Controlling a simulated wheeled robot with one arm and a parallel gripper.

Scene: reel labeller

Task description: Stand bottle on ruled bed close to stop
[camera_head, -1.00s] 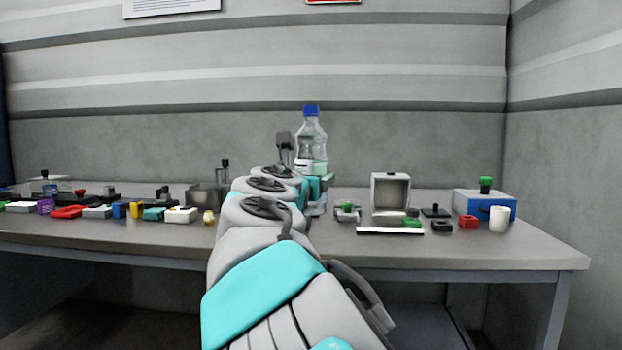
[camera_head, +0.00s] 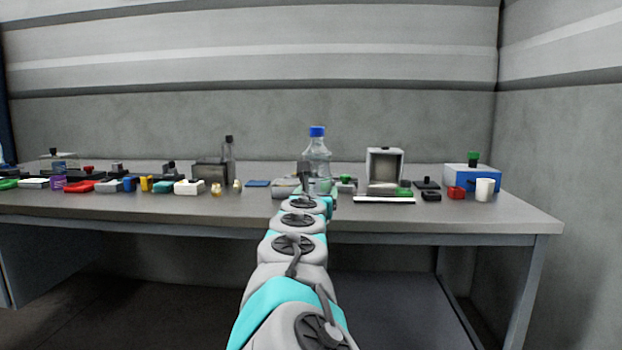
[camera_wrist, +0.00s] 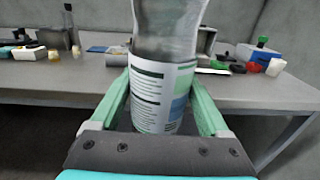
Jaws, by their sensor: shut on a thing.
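A clear bottle with a blue cap (camera_head: 317,145) is upright above the middle of the bench in the head view. In the wrist view its printed white label (camera_wrist: 158,95) fills the space between my fingers. My gripper (camera_wrist: 162,82) is shut on the bottle, one green finger on each side. The bottle's base is hidden, so I cannot tell whether it touches anything. A grey piece (camera_head: 286,188) lies just left of the bottle and partly behind my arm. I cannot make out for sure which piece is the ruled bed or its stop.
Right of the bottle stand an open grey box (camera_head: 385,168), a white strip (camera_head: 384,200), a blue box (camera_head: 462,178) and a white cup (camera_head: 485,190). Several small coloured parts crowd the left of the bench (camera_head: 200,204). A blue flat piece (camera_head: 257,184) lies left of my gripper.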

